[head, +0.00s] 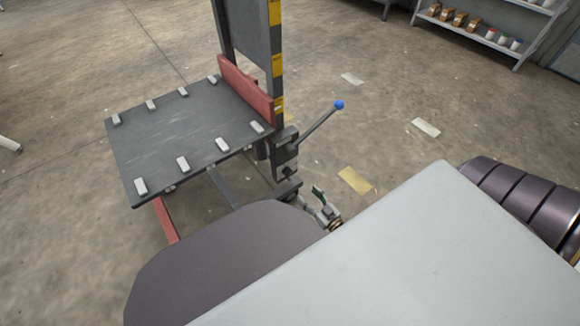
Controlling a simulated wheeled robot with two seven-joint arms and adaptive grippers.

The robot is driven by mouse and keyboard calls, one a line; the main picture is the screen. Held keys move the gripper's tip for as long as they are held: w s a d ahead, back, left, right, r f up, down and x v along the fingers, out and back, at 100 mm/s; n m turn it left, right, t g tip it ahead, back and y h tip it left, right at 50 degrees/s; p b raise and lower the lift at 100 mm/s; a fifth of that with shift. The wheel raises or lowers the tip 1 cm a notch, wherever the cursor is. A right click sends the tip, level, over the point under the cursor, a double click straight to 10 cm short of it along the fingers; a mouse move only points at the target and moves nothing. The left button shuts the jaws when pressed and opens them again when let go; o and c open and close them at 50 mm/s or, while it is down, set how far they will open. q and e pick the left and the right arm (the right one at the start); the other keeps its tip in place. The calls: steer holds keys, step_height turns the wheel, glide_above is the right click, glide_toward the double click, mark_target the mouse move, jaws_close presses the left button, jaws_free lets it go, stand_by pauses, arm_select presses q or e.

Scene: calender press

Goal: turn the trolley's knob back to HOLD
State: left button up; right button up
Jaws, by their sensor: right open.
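The trolley has a dark platform (165,130) with several small light blocks along its edges, a red bar (246,88) at its back and a mast with yellow marks. A grey lever (318,126) rises from a bracket (285,150) on its right side, tilted up to the right, with a blue knob (339,105) at its tip. No HOLD marking can be read. My right gripper (322,203) is small and partly hidden behind my own arm. It is open, below the knob in the picture and apart from it. My left gripper is not in view.
A shelf (480,31) with several small boxes and jars stands at the upper right. A yellowish patch (355,180) and pale patches lie on the concrete floor. The floor right of the knob is clear. My own arm parts hide much of the lower picture.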

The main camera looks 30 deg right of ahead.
mark_target(288, 173)
steer(key=w+b, duration=0.1)
steer(key=w, duration=0.3)
steer(key=w+b, duration=0.2)
steer(key=w, duration=0.2)
steer(key=w+a+b, duration=0.1)
steer(key=w, duration=0.3)
steer(key=shift+f, duration=0.1)
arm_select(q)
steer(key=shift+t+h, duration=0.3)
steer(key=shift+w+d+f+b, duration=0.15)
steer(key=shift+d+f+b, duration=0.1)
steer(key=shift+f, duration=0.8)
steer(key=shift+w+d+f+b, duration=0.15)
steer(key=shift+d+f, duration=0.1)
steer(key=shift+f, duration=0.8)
arm_select(e)
steer(key=shift+w, duration=0.6)
steer(key=c, duration=1)
